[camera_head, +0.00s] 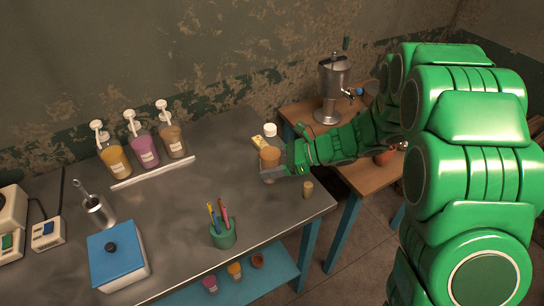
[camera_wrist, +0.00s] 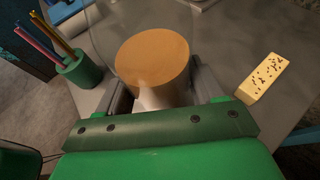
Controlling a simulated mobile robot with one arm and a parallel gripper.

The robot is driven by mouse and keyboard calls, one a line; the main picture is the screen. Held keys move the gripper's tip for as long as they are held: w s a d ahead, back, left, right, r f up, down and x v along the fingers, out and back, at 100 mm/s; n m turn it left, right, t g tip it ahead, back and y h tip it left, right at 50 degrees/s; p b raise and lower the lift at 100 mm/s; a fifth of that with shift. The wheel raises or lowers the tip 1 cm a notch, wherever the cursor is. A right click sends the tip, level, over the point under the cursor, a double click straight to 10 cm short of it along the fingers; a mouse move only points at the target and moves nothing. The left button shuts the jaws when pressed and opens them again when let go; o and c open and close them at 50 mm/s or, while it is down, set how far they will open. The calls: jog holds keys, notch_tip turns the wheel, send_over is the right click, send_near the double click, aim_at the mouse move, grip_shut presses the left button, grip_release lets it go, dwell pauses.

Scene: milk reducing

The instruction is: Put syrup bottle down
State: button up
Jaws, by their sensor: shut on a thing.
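The syrup bottle (camera_head: 270,157) appears as a clear, upright bottle with an amber filling and what looks like a white cap (camera_head: 270,130). It is at the right part of the grey table (camera_head: 185,225). My gripper (camera_head: 272,172) is shut on it from the right. In the wrist view, the amber filling (camera_wrist: 152,55) shows between the fingers (camera_wrist: 155,97), with a white label partly visible below it. The bottle's base is hidden, so I cannot tell whether it touches the table.
A yellow speckled block (camera_wrist: 263,77) lies beside the bottle. A green pen cup (camera_head: 222,234) and a small tan cylinder (camera_head: 308,189) stand near the front edge. Several pump bottles (camera_head: 145,150) stand at the back left. A blue-lidded box (camera_head: 117,255) is front left. The middle is clear.

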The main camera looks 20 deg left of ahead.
jog(key=shift+f, duration=2.15)
jog(key=shift+f, duration=0.35)
jog(key=shift+s+d+f, duration=0.1)
jog(key=shift+f, duration=0.5)
jog(key=o, duration=1.4)
jog(key=shift+f, duration=0.15)
jog(key=shift+c, duration=0.2)
jog(key=shift+o, duration=0.4)
jog(key=shift+s+f, duration=0.1)
jog(key=shift+w+d+r, duration=0.2)
jog(key=shift+d+r, duration=0.05)
jog(key=shift+d, duration=0.05)
jog(key=shift+v, duration=3.6)
